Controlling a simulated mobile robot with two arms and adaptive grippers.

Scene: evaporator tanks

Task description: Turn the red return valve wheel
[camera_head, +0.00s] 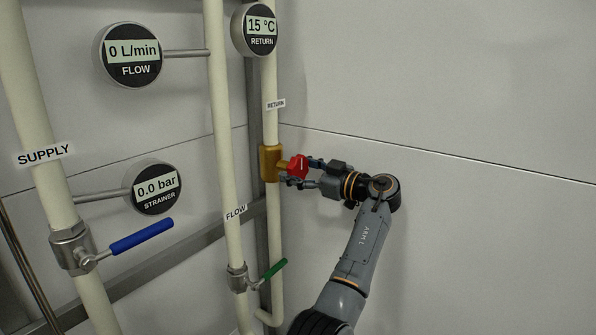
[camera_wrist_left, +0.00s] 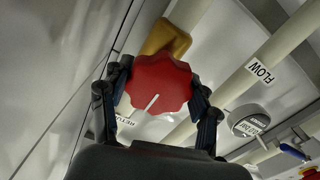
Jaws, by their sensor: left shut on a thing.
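The red return valve wheel (camera_head: 298,166) sits on a brass valve body (camera_head: 270,163) on the pipe labelled RETURN. In the left wrist view the lobed red wheel (camera_wrist_left: 158,84) carries a white mark that points down and slightly left. My left gripper (camera_head: 303,169) reaches in from the right of the pipe and is shut on the wheel. In the left wrist view its fingers (camera_wrist_left: 160,92) lie on two opposite sides of the rim. My right gripper is not in view.
A FLOW pipe (camera_head: 226,150) with a green lever (camera_head: 274,269) stands left of the return pipe. A SUPPLY pipe (camera_head: 42,130) has a blue lever (camera_head: 142,236). The return gauge (camera_head: 259,30) reads 15 °C; the flow gauge (camera_head: 130,54) reads 0 L/min. A bare wall lies right.

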